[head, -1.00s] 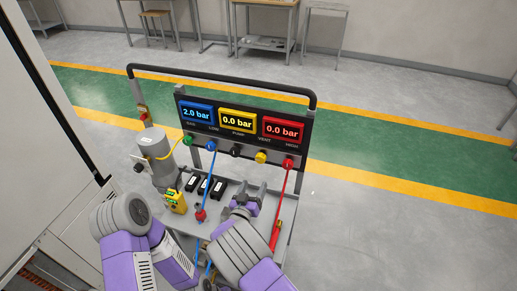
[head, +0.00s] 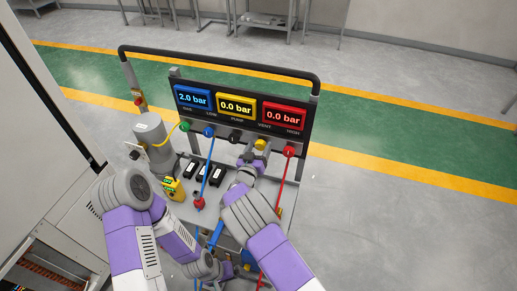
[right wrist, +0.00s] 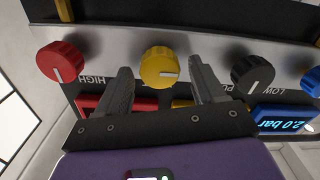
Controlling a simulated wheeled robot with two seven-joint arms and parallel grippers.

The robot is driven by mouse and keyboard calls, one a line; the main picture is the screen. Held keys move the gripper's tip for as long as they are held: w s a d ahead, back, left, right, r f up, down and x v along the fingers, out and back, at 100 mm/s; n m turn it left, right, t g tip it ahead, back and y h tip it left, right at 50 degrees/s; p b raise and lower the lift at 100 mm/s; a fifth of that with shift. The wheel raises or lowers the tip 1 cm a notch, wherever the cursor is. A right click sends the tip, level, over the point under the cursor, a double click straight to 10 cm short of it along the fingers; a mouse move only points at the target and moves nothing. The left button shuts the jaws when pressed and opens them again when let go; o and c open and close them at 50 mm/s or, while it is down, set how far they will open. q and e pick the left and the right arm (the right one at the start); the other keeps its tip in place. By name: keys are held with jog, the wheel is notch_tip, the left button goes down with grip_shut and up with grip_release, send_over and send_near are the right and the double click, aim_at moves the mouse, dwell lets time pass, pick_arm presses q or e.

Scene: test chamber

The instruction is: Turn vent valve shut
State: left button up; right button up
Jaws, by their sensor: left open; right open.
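The vent valve is the yellow knob (head: 260,144) under the VENT label on the panel. In the right wrist view the yellow knob (right wrist: 161,67) has its white mark lying sideways, toward the picture's right. My right gripper (head: 254,155) is at the panel. In the right wrist view its open fingers (right wrist: 161,88) stand on either side of the yellow knob, with a gap to each; whether the tips reach its depth is unclear. My left gripper (head: 230,270) is low at the trolley's near side, open and partly hidden by my arms.
The black knob (right wrist: 259,72) and red knob (right wrist: 63,61) flank the yellow one. A red hose (head: 277,215) and a blue hose (head: 207,170) hang from the panel. Black blocks (head: 202,173), a yellow device (head: 172,190) and a grey cylinder (head: 157,150) stand on the trolley's left.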

jog(key=c, duration=1.1)
jog(key=shift+o, duration=0.2)
jog(key=shift+f+m+b, duration=0.1)
jog(key=shift+m+b, duration=0.3)
jog(key=shift+b, duration=0.25)
jog(key=m+b, duration=0.6)
jog(key=b, duration=0.1)
jog(key=m+b, duration=0.6)
jog(key=b, duration=0.2)
jog(key=shift+d+f, duration=0.2)
jog(key=shift+m+b, duration=0.9)
jog(key=shift+m, duration=0.3)
jog(key=shift+r+m+b, duration=0.1)
jog(key=shift+m+b, duration=0.2)
jog(key=shift+m, duration=1)
jog(key=o, duration=1.1)
jog(key=shift+c, duration=0.2)
